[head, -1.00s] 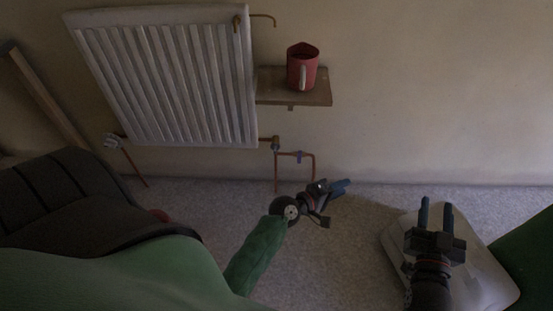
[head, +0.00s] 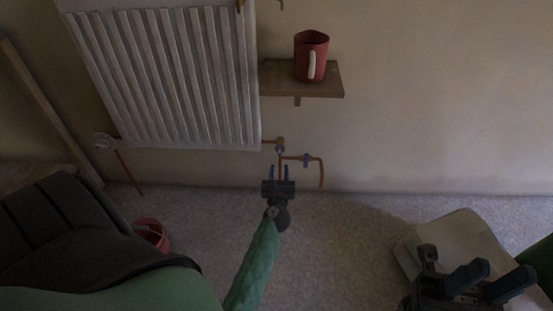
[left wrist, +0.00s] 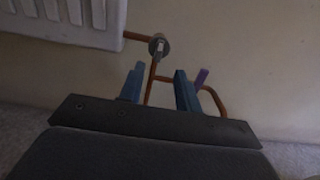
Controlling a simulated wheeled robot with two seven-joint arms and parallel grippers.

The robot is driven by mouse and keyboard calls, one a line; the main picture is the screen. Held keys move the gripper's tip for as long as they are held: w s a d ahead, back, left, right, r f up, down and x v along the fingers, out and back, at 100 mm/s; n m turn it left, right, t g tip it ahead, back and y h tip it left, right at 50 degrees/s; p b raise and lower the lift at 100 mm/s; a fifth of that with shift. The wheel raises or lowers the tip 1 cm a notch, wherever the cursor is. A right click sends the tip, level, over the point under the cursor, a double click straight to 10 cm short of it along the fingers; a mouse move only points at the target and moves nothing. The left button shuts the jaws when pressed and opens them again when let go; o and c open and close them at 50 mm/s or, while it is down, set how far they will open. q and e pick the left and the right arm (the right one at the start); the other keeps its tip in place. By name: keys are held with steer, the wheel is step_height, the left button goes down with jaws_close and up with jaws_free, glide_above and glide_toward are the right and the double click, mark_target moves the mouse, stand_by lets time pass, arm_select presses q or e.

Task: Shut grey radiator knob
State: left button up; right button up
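The white radiator (head: 160,80) hangs on the wall. A small grey knob (head: 279,149) sits on the copper pipe at its lower right corner, and it also shows in the left wrist view (left wrist: 157,45). My left gripper (head: 279,171) is open and empty, just below the grey knob in the head view and pointing at the wall. In the left wrist view its two blue fingers (left wrist: 158,82) stand apart on either side of the vertical pipe below the knob; the depth gap is unclear. My right gripper (head: 490,278) is open and empty at the lower right.
A blue-purple valve handle (head: 306,160) is on the copper pipe right of the knob. A wooden shelf (head: 325,88) holds a red mug (head: 311,55). A whitish valve head (head: 104,141) is at the radiator's left. A dark chair (head: 70,235) and red bucket (head: 152,233) stand left.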

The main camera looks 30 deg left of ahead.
mark_target(280, 153)
arm_select(q)
steer(key=shift+x, duration=3.85)
steer(key=shift+c, duration=0.4)
jaws_close()
